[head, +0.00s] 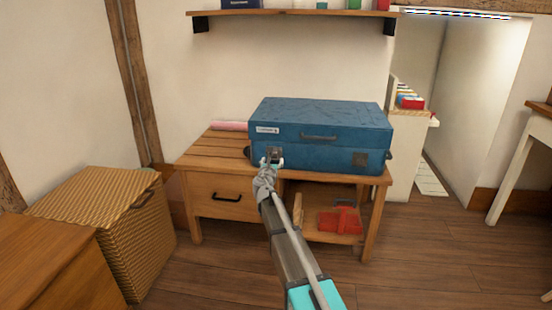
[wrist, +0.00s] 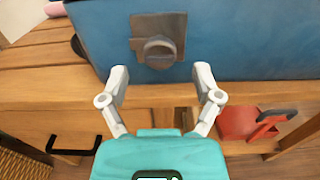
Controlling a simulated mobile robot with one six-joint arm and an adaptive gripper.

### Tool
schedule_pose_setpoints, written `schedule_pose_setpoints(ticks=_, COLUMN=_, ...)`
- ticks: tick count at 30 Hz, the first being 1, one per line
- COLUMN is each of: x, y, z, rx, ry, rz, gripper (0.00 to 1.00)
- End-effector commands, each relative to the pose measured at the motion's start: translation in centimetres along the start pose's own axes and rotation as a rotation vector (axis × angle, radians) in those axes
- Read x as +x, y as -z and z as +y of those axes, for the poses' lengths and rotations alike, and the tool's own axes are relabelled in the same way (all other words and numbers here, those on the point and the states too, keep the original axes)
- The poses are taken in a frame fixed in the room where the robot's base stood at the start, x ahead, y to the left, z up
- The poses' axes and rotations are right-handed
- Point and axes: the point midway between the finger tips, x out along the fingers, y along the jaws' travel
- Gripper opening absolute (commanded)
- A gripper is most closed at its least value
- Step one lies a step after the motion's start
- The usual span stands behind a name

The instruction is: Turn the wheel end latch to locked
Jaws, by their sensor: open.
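A blue suitcase (head: 330,118) lies flat and closed on a wooden bench (head: 203,146). In the wrist view a grey latch (wrist: 158,50) with a round knob sits on the blue front face, straight ahead of the fingers. In the head view my gripper (head: 272,163) partly hides the left latch.
The bench has a drawer (head: 222,196) and an open shelf with a red object (head: 340,220). A pink roll (head: 229,126) lies behind the suitcase at left. A wicker hamper (head: 110,220) stands at left.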

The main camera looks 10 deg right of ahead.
Motion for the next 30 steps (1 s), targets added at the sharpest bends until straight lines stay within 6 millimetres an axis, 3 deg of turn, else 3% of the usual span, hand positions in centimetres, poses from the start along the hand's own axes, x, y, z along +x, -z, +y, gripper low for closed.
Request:
schedule_pose_setpoints(ticks=1, x=1.0, y=0.0, z=0.1, rx=0.000, ry=0.001, rz=0.000, gripper=0.82)
schedule_pose_setpoints(ticks=7, x=2.9, y=0.0, z=0.0, rx=0.000, ry=0.001, rz=0.000, gripper=0.82)
schedule_pose_setpoints(ticks=21, x=3.5, y=0.0, z=-0.1, rx=0.000, ry=0.000, rz=0.000, gripper=0.82)
schedule_pose_setpoints(ticks=30, x=3.5, y=0.0, z=-0.1, rx=0.000, ry=0.001, rz=0.000, gripper=0.28)
